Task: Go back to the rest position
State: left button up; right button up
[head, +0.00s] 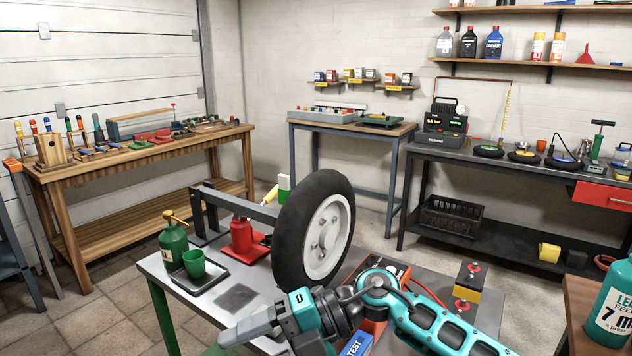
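One of my arms comes in from the lower right in the head view. Its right gripper (232,337) points left, low over the front of the grey table (205,318). The grey fingers are seen from the side, so I cannot tell whether they are open or shut. No object shows clearly between them. My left gripper is out of view. The black wheel with a white hub (328,236) stands upright on the table behind my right arm. My arm hides part of the table's front.
A green oil can (174,246), a green cup (194,263) on a tray and a red jack (242,237) stand left of the wheel. A yellow-and-black block (468,283) lies to the right. A teal bottle (610,305) stands at the right edge. Workbenches line the walls.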

notch_tip(320, 180, up, 3)
jog(key=w+d+m+t+y+p, duration=0.1)
jog(key=w+d+m+t+y, duration=0.15)
jog(key=m+t+y, duration=0.75)
jog(key=d+f+m+t+h+p, duration=0.1)
jog(key=d+f+m+t+h, duration=0.6)
jog(key=d+m+t+h, duration=0.65)
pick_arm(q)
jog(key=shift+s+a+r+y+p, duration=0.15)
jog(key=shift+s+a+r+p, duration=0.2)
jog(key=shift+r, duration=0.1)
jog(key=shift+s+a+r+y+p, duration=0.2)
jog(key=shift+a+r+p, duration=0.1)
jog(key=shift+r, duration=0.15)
pick_arm(e)
jog(key=s+d+f+m+g+h, duration=0.4)
jog(key=s+d+f+m, duration=0.1)
jog(key=s+f, duration=0.2)
jog(key=s+d+f+m+g+h, duration=0.4)
jog(key=s+d+f+m, duration=0.1)
jog(key=f, duration=0.5)
jog(key=shift+s+d+f+m, duration=0.25)
jog(key=shift+s+m, duration=0.3)
jog(key=shift+s, duration=0.35)
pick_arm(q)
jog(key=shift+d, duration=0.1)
pick_arm(e)
jog(key=shift+r+g+h, duration=0.1)
jog(key=shift+g+h, duration=0.15)
